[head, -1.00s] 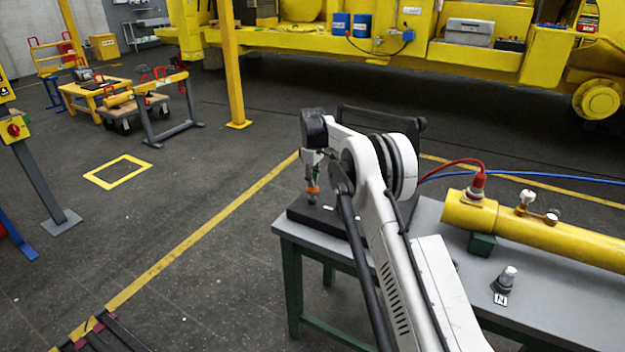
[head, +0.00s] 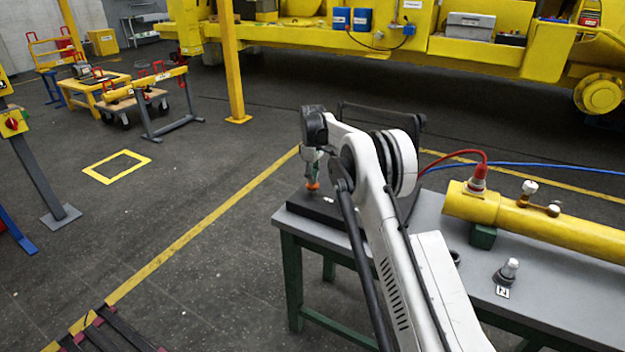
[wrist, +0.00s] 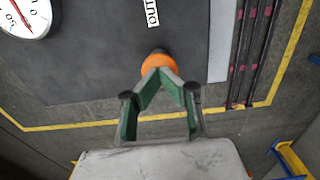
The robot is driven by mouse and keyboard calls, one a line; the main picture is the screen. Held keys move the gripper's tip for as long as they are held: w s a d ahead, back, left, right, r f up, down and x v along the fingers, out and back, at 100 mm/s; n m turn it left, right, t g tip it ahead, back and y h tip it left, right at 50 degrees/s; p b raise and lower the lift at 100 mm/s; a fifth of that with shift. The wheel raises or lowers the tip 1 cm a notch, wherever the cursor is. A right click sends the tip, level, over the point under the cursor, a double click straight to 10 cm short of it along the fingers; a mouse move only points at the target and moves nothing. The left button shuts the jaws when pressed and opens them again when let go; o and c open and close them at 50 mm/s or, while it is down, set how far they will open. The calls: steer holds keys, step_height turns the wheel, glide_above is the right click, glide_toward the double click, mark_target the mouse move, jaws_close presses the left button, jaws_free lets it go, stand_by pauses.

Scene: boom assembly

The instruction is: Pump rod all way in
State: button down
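The pump is a dark flat unit (head: 335,217) at the left end of the grey bench. Its orange rod knob (head: 312,186) stands just above the unit. In the wrist view the orange knob (wrist: 157,63) has a dark part beyond it. My gripper (head: 311,174) points down over the knob from above. In the wrist view the green fingers of my gripper (wrist: 161,76) converge in a V and look shut on the knob. The fingertips overlap its near side. The exact depth of the rod is hidden.
A white gauge (wrist: 27,14) and an "OUT" label (wrist: 152,12) show on the dark unit. A yellow cylinder (head: 560,228) with red and blue hoses lies on the bench (head: 580,300) at right, behind an "N" marker (head: 502,291).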

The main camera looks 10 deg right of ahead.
step_height(320, 180, up, 14)
steer(key=shift+f, duration=0.15)
stand_by(0.3)
stand_by(1.0)
steer(key=s+r+m+t, duration=0.2)
steer(key=s+r, duration=0.8)
steer(key=r, duration=0.3)
steer(key=s+r+m+t, duration=0.1)
steer(key=s+r+m, duration=0.35)
steer(key=s, duration=1.05)
steer(key=s+t, duration=0.2)
steer(key=s, duration=1.4)
steer(key=s+f+m+t, duration=0.1)
steer(key=s+f, duration=0.4)
steer(key=s, duration=0.3)
steer(key=s+f+m+t, duration=0.1)
steer(key=s+f+m, duration=0.1)
steer(key=s+f, duration=0.3)
steer(key=shift+s+f+b, duration=0.3)
steer(key=shift+s+b, duration=0.1)
steer(key=shift+s, duration=1.15)
